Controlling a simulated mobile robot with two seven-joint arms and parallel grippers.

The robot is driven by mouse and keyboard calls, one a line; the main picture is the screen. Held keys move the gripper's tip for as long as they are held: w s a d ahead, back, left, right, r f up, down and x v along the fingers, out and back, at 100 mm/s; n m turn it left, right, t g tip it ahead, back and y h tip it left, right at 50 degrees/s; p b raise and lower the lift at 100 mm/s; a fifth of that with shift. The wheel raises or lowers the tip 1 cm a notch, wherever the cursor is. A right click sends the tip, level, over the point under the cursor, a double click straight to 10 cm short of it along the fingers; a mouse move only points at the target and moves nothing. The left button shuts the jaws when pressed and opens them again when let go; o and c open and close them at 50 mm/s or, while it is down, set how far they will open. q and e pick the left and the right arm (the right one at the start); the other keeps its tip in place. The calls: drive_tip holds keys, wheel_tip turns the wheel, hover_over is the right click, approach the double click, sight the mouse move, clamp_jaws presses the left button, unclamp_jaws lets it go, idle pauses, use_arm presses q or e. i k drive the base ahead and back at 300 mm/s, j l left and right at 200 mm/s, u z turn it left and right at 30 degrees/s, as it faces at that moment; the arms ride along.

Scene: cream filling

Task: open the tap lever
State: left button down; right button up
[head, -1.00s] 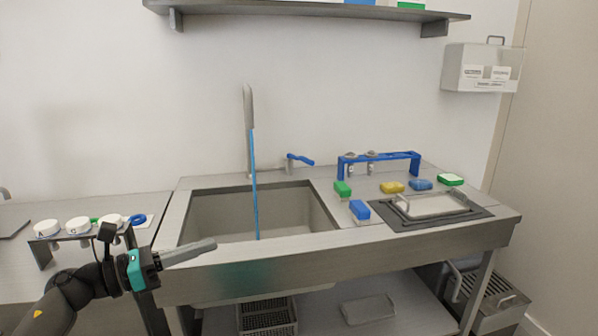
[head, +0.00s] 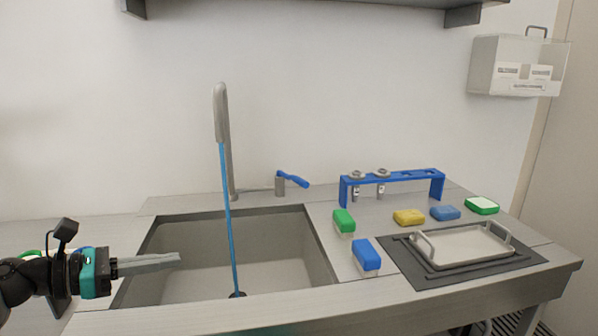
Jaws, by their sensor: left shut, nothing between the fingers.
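The tap lever (head: 292,179) is a blue handle on a short grey post behind the sink, angled to the right and slightly down. The tall grey tap spout (head: 221,120) stands to its left. A thin blue stream (head: 229,220) runs from the spout's end down to the drain. My left gripper (head: 178,258) is shut and empty over the left part of the sink, pointing right. It is well in front and to the left of the lever, not touching it. My right gripper is not in view.
The sink basin (head: 270,278) is in front of the tap. To the right are a blue rack (head: 400,176), a green brush (head: 344,221), a blue brush (head: 366,256), sponges (head: 409,217) and a tray (head: 465,246) with handles. A shelf (head: 330,4) hangs above.

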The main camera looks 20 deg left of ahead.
sight(297, 179)
drive_tip(key=i, duration=1.15)
